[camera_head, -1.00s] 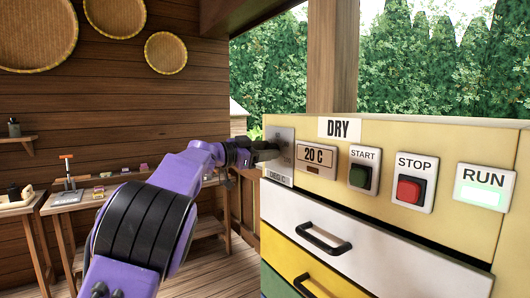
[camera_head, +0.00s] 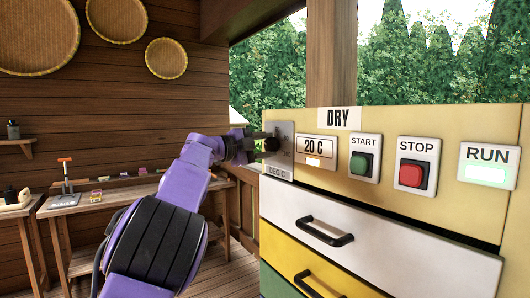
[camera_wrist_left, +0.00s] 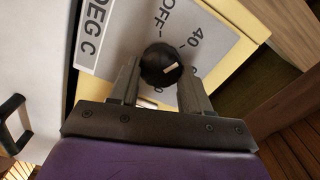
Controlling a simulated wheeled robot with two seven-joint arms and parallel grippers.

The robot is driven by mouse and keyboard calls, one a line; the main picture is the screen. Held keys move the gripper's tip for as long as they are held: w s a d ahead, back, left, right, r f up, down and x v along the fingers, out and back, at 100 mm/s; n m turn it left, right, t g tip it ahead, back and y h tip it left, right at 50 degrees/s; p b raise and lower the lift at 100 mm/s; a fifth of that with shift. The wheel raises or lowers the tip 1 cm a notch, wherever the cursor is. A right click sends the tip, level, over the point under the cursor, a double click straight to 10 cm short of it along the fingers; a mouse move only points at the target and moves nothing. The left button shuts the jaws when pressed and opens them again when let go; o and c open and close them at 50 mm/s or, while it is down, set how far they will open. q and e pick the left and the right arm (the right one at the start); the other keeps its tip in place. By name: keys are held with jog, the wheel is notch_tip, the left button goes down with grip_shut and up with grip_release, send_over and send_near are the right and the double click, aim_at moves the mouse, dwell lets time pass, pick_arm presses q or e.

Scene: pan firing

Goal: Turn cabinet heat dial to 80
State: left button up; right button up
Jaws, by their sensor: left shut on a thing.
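The heat dial is a black round knob on a grey plate marked DEG C at the left end of the cabinet front (camera_head: 450,216). My left gripper (camera_head: 262,142) reaches it from the left and hides part of it. In the left wrist view the dial (camera_wrist_left: 161,63) sits between the two fingers of the left gripper (camera_wrist_left: 160,78), which are shut on it. A short white mark shows on the knob, off its centre. The display (camera_head: 316,148) reads 20 C. My right gripper is not in view.
Right of the display are a green START button (camera_head: 361,164), a red STOP button (camera_head: 411,175) and a lit RUN panel (camera_head: 488,166). Drawers with black handles (camera_head: 325,232) lie below. A bench with small tools (camera_head: 100,200) stands at the back left.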

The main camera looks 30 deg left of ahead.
pick_arm(q)
jog(key=m+b, duration=0.1)
jog(key=m, duration=0.1)
jog(key=m+b, duration=0.1)
jog(key=m, duration=0.1)
jog(key=m+b, duration=0.1)
jog(key=m, duration=0.1)
jog(key=shift+f, duration=0.4)
jog(key=m+b, duration=0.3)
jog(key=m, duration=0.3)
jog(key=shift+f+m, duration=0.15)
jog(key=shift+m, duration=0.25)
jog(key=m+b, duration=0.1)
jog(key=m, duration=0.1)
jog(key=shift+a+m, duration=0.1)
jog(key=shift+m, duration=0.3)
jog(key=m+b, duration=0.1)
jog(key=m, duration=0.2)
jog(key=shift+w+a+m, duration=0.1)
jog(key=shift+m, duration=0.2)
jog(key=m+b, duration=0.1)
jog(key=m, duration=0.4)
jog(key=o, duration=1.1)
jog(key=shift+m, duration=0.3)
jog(key=shift+c, duration=0.2)
jog(key=shift+a, duration=0.1)
